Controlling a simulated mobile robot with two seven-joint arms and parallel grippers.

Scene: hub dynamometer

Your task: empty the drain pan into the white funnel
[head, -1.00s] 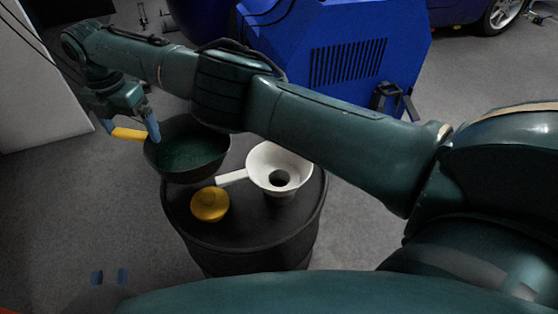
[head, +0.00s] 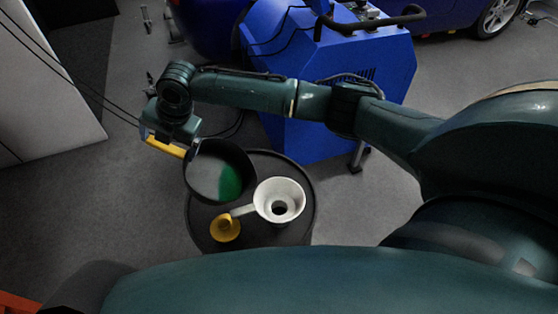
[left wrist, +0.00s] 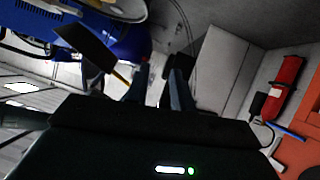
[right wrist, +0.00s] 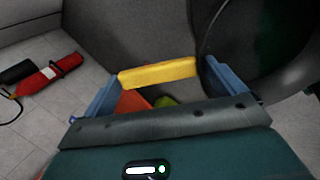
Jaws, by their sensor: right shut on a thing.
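The dark drain pan (head: 207,172) hangs over the far left part of the drum top, with green fluid (head: 230,182) toward its right side. My right gripper (head: 168,141) is shut on the pan's yellow handle (right wrist: 160,73); the pan's dark wall (right wrist: 262,50) fills the right of the right wrist view. The white funnel (head: 291,194) stands on the drum, to the right of and nearer than the pan, apart from it. My left gripper (left wrist: 158,85) has its fingers apart with nothing between them. The pan's near wall hides part of its inside.
The black drum (head: 285,238) carries a yellow cap (head: 225,229) beside the funnel's white handle. A blue machine (head: 310,95) stands behind it, close to my right arm. A white panel (head: 45,100) is at far left. Grey floor lies open left of the drum.

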